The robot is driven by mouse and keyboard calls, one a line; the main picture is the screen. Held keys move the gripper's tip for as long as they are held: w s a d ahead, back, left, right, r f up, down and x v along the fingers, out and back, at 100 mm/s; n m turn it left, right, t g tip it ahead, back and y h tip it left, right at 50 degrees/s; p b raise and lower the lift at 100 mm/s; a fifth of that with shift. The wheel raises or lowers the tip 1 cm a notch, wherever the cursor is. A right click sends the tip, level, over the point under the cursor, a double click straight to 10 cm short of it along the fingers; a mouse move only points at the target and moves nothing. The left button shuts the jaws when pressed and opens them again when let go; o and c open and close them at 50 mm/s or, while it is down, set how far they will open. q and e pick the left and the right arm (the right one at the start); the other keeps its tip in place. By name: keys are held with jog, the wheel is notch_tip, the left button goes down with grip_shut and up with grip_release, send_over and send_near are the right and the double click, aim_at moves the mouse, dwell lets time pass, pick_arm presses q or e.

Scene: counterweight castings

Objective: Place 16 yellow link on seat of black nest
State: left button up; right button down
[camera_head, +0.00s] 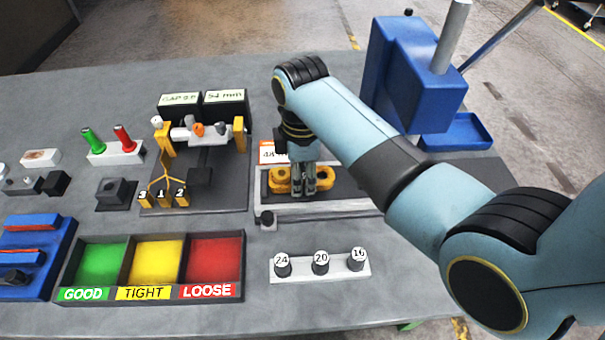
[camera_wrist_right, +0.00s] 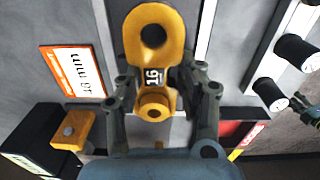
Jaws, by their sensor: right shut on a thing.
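The yellow link (camera_wrist_right: 155,80) has two holed ends and a label reading 16. My right gripper (camera_head: 305,188) is shut on its narrow middle, and the fingers (camera_wrist_right: 160,90) show on both sides of it in the right wrist view. In the head view the link's yellow ends (camera_head: 279,182) show beside the fingers, above a white-framed tray (camera_head: 310,209). Whether the link touches the tray is unclear. A small black block on a dark plate (camera_head: 115,192), possibly the black nest, stands left of the yellow-posted gauge. What looks like my left gripper (camera_wrist_right: 311,114) shows partly at the right wrist view's edge.
A gauge with two displays (camera_head: 204,107) and yellow posts stands left of the gripper. A sorting tray (camera_head: 150,296) with green, yellow and red bins is in front. A white rack (camera_head: 340,275) holds numbered pegs. A blue machine (camera_head: 420,80) stands behind my right arm.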

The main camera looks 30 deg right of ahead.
jog(key=c, duration=1.1)
grip_release()
jog(key=shift+s+f, duration=0.35)
jog(key=shift+f, duration=0.1)
jog(key=shift+c, duration=0.2)
jog(key=o, duration=0.3)
jog(key=shift+w+f, duration=0.15)
jog(key=shift+w, duration=0.05)
notch_tip(320, 180, up, 14)
jog(key=shift+w+f+b, duration=0.15)
jog(key=shift+w+b, duration=0.05)
jog(key=shift+b, duration=0.25)
